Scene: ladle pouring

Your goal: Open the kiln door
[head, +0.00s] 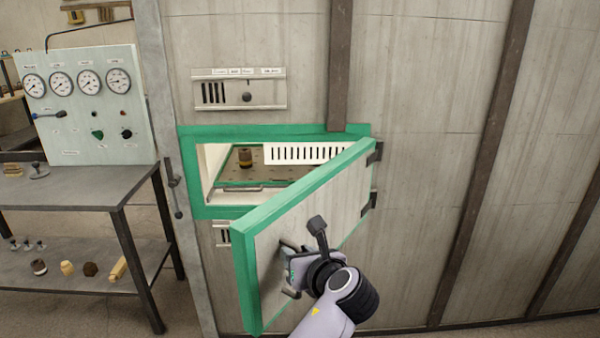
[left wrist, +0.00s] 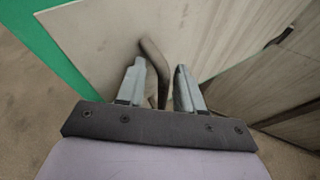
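The kiln door (head: 305,225) is a pale panel with a green edge. It stands partly open, swung out on hinges at its right side. Its dark bent handle (head: 289,293) is on the outer face, near the free edge. My left gripper (head: 289,262) is at this handle. My own gripper partly covers the handle in the head view. My right gripper is not in view.
The kiln opening (head: 215,165) has a green frame and shows a perforated shelf with a small dark and yellow item (head: 245,157). A metal table (head: 70,190) with a gauge panel (head: 85,105) stands at the left. Floor shows between table and door.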

